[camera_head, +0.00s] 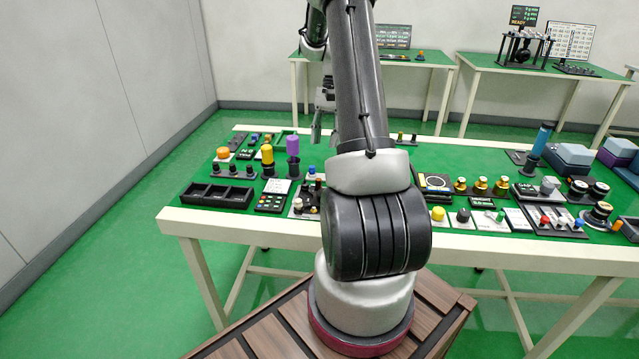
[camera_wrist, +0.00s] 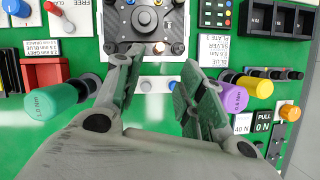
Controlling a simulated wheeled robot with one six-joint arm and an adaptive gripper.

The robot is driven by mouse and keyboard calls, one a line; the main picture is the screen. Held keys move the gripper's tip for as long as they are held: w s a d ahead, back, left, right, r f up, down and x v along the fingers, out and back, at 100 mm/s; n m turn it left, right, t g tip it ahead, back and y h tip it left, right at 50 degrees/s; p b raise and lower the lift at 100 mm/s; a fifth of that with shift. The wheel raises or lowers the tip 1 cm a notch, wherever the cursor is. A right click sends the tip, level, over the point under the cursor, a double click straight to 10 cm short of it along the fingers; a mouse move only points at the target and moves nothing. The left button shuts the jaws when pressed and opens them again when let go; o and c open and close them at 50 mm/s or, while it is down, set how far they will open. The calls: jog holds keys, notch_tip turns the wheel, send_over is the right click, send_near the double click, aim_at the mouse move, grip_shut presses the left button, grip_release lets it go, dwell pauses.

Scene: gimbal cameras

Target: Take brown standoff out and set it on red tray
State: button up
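My gripper (camera_wrist: 158,68) is open and empty in the wrist view, its two fingers spread above the table. A small pinkish-brown round piece (camera_wrist: 158,47), which looks like the brown standoff, sits at the near edge of a plate with black knobs, just beyond the fingertips. A red open box (camera_wrist: 45,73), likely the red tray, is left of the fingers, beside a teal cylinder. In the head view my gripper (camera_head: 325,125) hangs over the table, partly hidden by my arm. I cannot make out the red tray there.
A black compartment bin (camera_head: 217,195) stands at the table's left front. Some green tabletop near the fingers is bare.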

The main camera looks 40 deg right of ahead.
jog(key=shift+a, duration=0.1)
jog(key=c, duration=0.3)
jog(key=shift+w+a+r, duration=0.45)
jog(key=shift+a, duration=0.05)
jog(key=shift+c, duration=0.5)
jog(key=n+t+h, duration=0.2)
jog(key=n+h, duration=0.2)
jog(key=n, duration=2)
send_over(320, 179)
notch_tip(320, 179, down, 5)
jog(key=shift+f, duration=0.25)
notch_tip(320, 179, down, 8)
jog(key=shift+r, duration=0.25)
